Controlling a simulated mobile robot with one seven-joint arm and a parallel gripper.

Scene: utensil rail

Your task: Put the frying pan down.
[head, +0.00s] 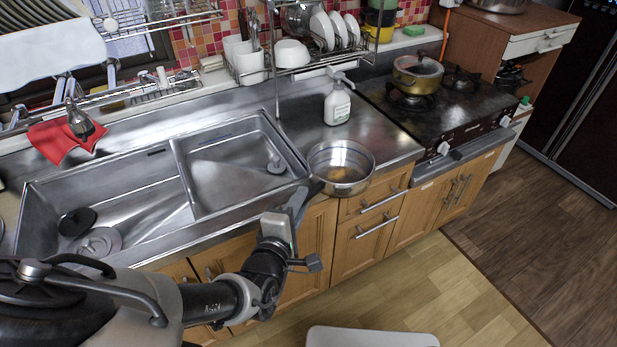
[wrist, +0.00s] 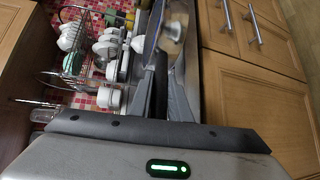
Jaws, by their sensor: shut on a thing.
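The frying pan (head: 341,168), a round steel pan with a shiny inside, is at the front edge of the counter, right of the sink. Part of it extends past the edge; I cannot tell whether it rests on the counter or hangs just above it. My gripper (head: 304,194) is at its lower left, shut on its handle, which is mostly hidden by the fingers. In the wrist view, the pan (wrist: 173,28) shows beyond the fingertips of my gripper (wrist: 163,75), partly cut off at the top.
A white soap bottle (head: 338,104) stands behind the pan. The stove (head: 450,112) with a lidded pot (head: 417,74) is to the right. The sink (head: 235,170) lies left, and a dish rack (head: 300,62) stands behind. Steel counter right of the pan is bare.

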